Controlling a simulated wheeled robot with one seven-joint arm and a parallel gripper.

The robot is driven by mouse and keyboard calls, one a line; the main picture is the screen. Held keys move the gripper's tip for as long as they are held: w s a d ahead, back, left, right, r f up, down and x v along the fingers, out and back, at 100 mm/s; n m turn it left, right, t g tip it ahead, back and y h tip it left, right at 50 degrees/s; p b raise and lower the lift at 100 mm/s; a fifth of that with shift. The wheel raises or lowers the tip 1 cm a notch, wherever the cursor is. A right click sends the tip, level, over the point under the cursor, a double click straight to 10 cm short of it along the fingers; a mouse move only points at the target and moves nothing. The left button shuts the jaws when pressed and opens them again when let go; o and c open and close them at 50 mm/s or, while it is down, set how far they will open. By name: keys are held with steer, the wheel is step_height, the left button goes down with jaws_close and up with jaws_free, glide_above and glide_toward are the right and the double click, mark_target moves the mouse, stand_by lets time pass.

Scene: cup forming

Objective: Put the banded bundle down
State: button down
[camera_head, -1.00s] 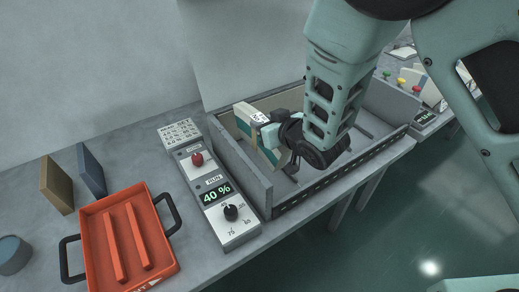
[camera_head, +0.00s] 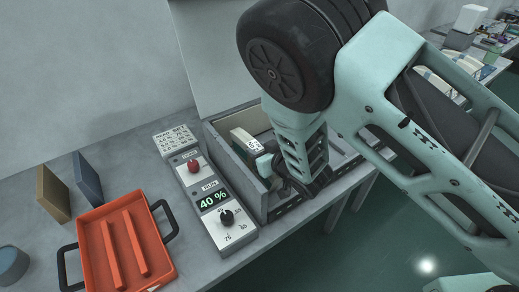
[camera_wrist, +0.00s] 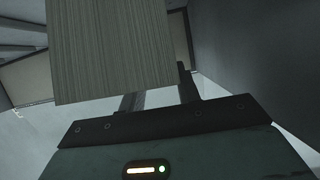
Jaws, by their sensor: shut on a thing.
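The banded bundle is a pale block of layered sheets (camera_head: 241,137) with a white printed label. In the head view it is inside the grey walled bay (camera_head: 237,166), near its left wall. My gripper (camera_head: 266,160) is shut on the bundle, with its tips mostly hidden by the bundle and my arm. In the wrist view the bundle's finely striped sheet edges (camera_wrist: 110,50) fill the upper middle, above the dark finger mount. The bundle's underside is hidden, so I cannot tell whether it touches the bay floor.
A control box (camera_head: 211,200) reading 40 %, with a red button and black knob, stands left of the bay. A red two-ribbed tray (camera_head: 92,214) with black handles lies further left. Brown (camera_head: 52,190) and blue (camera_head: 88,178) boards stand behind it. My arm covers the bay's right part.

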steer(key=c, duration=1)
jaws_free()
steer(key=shift+f, duration=0.15)
steer(key=shift+r, duration=0.2)
steer(key=shift+s+d, duration=0.2)
steer(key=shift+s, duration=0.1)
steer(key=s+d+r+g+h+b, duration=0.1)
steer(key=s+d+r+g+h, duration=0.1)
steer(key=s, duration=0.8)
steer(key=s+d+r+g+h, duration=0.2)
steer(key=s+d+r+g, duration=0.3)
steer(key=s, duration=0.5)
steer(key=s+d+r+n+g+h+b, duration=0.1)
steer(key=s+d+r+g+h, duration=0.2)
steer(key=s+d+r, duration=0.3)
steer(key=shift+s+d+r+g+b, duration=0.1)
steer(key=shift+s+r+g, duration=0.1)
steer(key=shift+s+r, duration=0.4)
steer(key=shift+s+d+r+g+b, duration=0.1)
steer(key=shift+s+r+g, duration=0.2)
steer(key=shift+s, duration=0.5)
steer(key=shift+s+r+g+b, duration=0.1)
steer(key=shift+s+r, duration=0.45)
steer(key=shift+s, duration=0.15)
